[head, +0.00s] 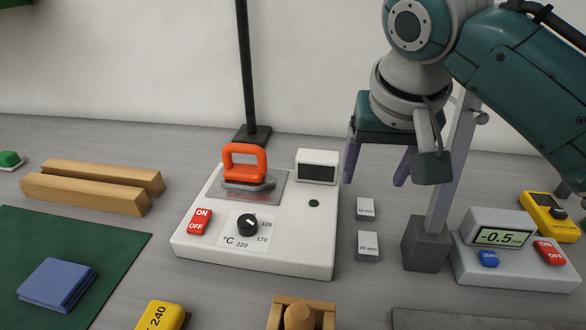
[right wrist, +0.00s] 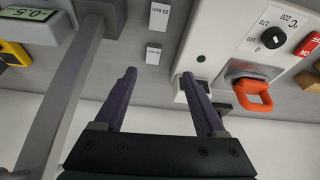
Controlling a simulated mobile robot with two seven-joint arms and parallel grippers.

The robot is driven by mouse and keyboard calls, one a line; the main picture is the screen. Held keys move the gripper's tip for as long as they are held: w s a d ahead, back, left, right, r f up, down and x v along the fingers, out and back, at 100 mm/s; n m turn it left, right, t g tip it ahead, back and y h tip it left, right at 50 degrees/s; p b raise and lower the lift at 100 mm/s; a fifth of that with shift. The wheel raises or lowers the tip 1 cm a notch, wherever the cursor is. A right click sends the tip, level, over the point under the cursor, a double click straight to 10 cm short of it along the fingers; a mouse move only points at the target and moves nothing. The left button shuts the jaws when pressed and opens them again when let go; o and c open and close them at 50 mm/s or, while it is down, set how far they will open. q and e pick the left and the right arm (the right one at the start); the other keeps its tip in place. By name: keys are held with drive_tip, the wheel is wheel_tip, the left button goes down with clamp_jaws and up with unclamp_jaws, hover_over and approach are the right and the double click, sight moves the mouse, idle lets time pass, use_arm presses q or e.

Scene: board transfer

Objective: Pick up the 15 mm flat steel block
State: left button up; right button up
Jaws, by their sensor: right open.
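Two small pale steel blocks stand on the grey bench, right of the white heater unit. The farther, smaller block (head: 367,208) has a label too small to read surely; it also shows in the right wrist view (right wrist: 153,54). The nearer, larger block (head: 367,246) seems labelled 20 or 25 mm and shows at the top of the right wrist view (right wrist: 159,17). My right gripper (head: 376,181) is open and empty, fingers pointing down, above and behind the smaller block. In the wrist view the fingertips (right wrist: 158,76) lie either side of its line, apart from it.
The white heater unit (head: 260,256) with an orange-handled piece (head: 245,162) stands close left. A wooden holder (head: 300,312) is at the front.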

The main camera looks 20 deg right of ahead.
wheel_tip(320, 180, down, 2)
drive_tip(key=w+d+b, duration=0.1)
drive_tip(key=w+b, duration=0.1)
drive_tip(key=m, duration=0.1)
hover_over(366, 207)
drive_tip(key=s+a, duration=0.2)
wheel_tip(366, 207, down, 4)
drive_tip(key=shift+f, duration=0.2)
drive_tip(key=x, duration=0.1)
drive_tip(key=b+x, duration=0.1)
drive_tip(key=x, duration=0.1)
drive_tip(key=b+x, duration=0.1)
drive_tip(key=x, duration=0.1)
drive_tip(key=shift+s+d, duration=0.1)
drive_tip(key=shift+d, duration=0.2)
use_arm(q)
wheel_tip(366, 207, down, 6)
drive_tip(key=shift+d+r, duration=0.1)
use_arm(e)
drive_tip(key=c, duration=0.5)
clamp_jaws()
